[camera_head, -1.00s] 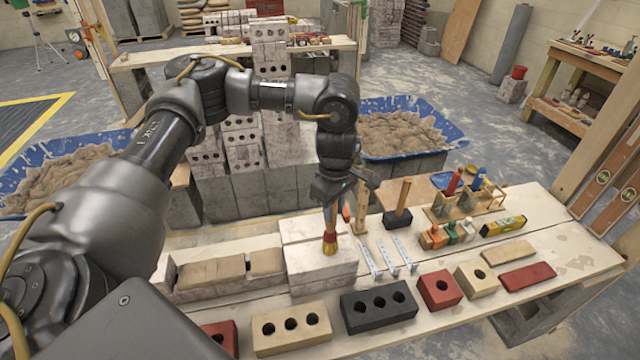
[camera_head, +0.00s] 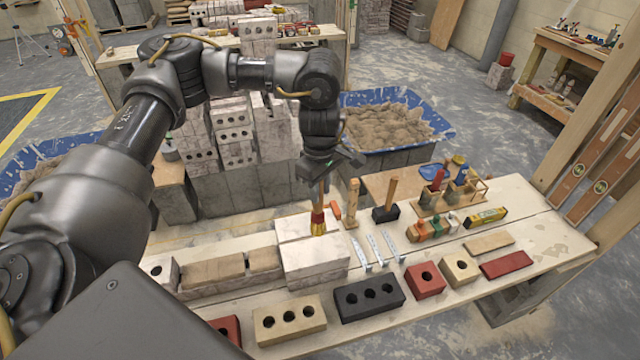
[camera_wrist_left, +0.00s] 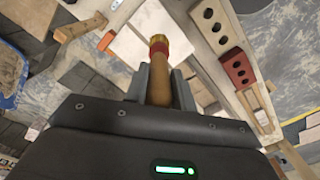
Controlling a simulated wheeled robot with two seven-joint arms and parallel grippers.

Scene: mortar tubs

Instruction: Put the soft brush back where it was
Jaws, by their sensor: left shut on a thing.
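The soft brush (camera_head: 318,222) has a wooden handle, a red band and pale bristles that point down. My left gripper (camera_head: 322,180) is shut on its handle and holds it upright over the white blocks (camera_head: 316,262) on the bench. I cannot tell whether the bristles touch the block behind them. In the left wrist view the brush (camera_wrist_left: 159,48) sticks out between the jaws (camera_wrist_left: 158,85), its handle between them and its red band beyond. My right gripper is not in view.
Bricks line the front, including a black one (camera_head: 368,296). Bare bench lies at the right end.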

